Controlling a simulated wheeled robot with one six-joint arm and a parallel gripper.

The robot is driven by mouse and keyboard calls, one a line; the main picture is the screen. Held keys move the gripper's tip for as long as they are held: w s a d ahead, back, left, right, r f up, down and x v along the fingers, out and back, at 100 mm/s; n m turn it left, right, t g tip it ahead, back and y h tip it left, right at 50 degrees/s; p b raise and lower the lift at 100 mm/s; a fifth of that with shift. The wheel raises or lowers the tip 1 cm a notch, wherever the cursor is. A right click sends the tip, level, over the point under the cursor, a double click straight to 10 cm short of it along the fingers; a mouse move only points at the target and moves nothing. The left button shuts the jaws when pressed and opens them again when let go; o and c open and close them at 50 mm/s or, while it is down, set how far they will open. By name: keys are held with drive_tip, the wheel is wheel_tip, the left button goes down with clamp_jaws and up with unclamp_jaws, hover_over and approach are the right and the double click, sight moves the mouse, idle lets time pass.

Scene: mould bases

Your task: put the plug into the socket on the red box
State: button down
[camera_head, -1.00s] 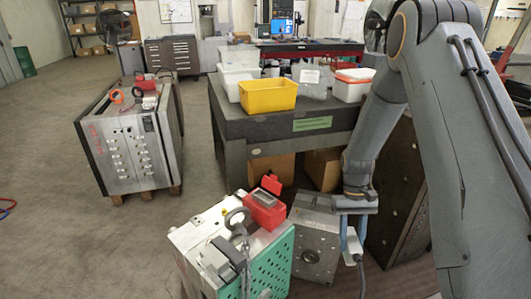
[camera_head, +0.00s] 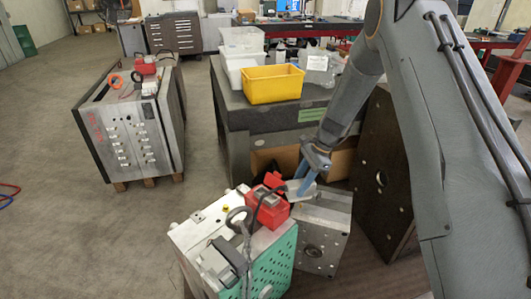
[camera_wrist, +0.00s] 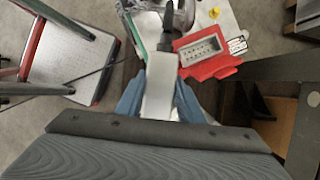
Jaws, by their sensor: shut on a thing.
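The red box (camera_head: 268,207) sits on top of the mould base with the green side plate, its red lid standing open. In the wrist view its pale rectangular socket (camera_wrist: 201,50) faces me, uncovered and empty. My gripper (camera_head: 299,187) has its blue fingers shut on the light grey plug (camera_wrist: 159,88), which is also partly visible in the head view. The plug is apart from the socket, just right of the box in the head view and lower left of the socket in the wrist view. A dark cable (camera_wrist: 168,22) runs from the plug's far end.
The mould base (camera_head: 205,238) carries a lifting ring (camera_head: 240,216) close beside the red box. A grey metal block (camera_head: 335,212) stands to its right. Behind is a dark table (camera_head: 235,98) with a yellow bin (camera_head: 272,84). Another mould base (camera_head: 130,135) stands at left.

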drive_tip(key=shift+w+a+r+m+t+h+p, duration=0.25)
drive_tip(key=shift+w+a+r+m+t+p, duration=0.35)
drive_tip(key=shift+w+a+r+m+t, duration=1.6)
drive_tip(key=shift+w+a+r+m+h+p, duration=0.25)
drive_tip(key=shift+w+a+r+m+p, duration=0.75)
drive_tip(key=shift+a+m, duration=2.7)
wheel_tip(320, 180, down, 10)
drive_tip(key=b, duration=0.9)
drive_tip(key=shift+w, duration=0.3)
drive_tip(key=shift+a+f+b, duration=0.1)
drive_tip(key=shift+f+b, duration=0.5)
drive_tip(key=shift+f, duration=0.95)
drive_tip(key=c, duration=1.1)
unclamp_jaws()
drive_tip(key=shift+w, duration=0.1)
